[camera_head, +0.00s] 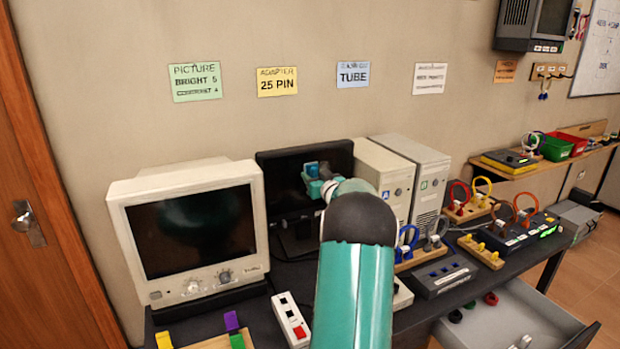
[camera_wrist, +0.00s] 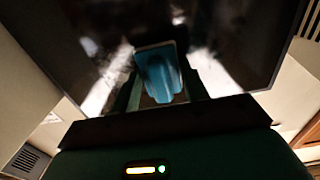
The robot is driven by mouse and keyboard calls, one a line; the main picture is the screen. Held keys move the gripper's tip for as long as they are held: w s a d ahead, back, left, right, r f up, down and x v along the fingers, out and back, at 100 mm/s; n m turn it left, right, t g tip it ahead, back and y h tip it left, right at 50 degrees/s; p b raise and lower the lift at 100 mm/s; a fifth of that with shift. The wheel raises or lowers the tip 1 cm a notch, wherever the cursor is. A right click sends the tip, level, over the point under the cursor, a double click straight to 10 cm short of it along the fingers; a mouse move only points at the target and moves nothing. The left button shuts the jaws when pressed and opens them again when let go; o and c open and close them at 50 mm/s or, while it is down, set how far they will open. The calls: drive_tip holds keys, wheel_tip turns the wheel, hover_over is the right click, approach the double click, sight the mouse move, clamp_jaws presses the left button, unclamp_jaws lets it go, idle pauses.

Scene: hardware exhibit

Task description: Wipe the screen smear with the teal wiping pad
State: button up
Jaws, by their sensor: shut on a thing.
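The teal wiping pad (camera_wrist: 160,72) is held between the two fingers of my gripper (camera_wrist: 161,92), which is shut on it. In the head view the pad (camera_head: 312,168) and my gripper (camera_head: 320,187) are in front of the flat black screen (camera_head: 278,170). In the wrist view the dark screen (camera_wrist: 235,30) fills the upper middle, with the pad close against it; I cannot tell whether they touch. Pale, streaky patches of smear (camera_wrist: 106,82) show on the screen on both sides of the pad. The part behind the pad is hidden.
A beige CRT monitor (camera_head: 190,225) stands left of the black screen. Two beige computer towers (camera_head: 385,175) stand close on the right. Cable stands and a grey box (camera_head: 443,276) fill the right of the desk. A drawer (camera_head: 510,318) is open at the lower right.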

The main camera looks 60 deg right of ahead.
sight(331, 168)
drive_tip(key=shift+s+d, duration=0.6)
drive_tip(key=shift+d, duration=0.5)
drive_tip(key=shift+s+d, duration=0.65)
drive_tip(key=shift+d, duration=0.45)
drive_tip(key=shift+s+d, duration=0.6)
drive_tip(key=shift+d, duration=0.5)
drive_tip(key=shift+s, duration=0.1)
drive_tip(key=shift+v, duration=2.95)
drive_tip(key=v, duration=0.3)
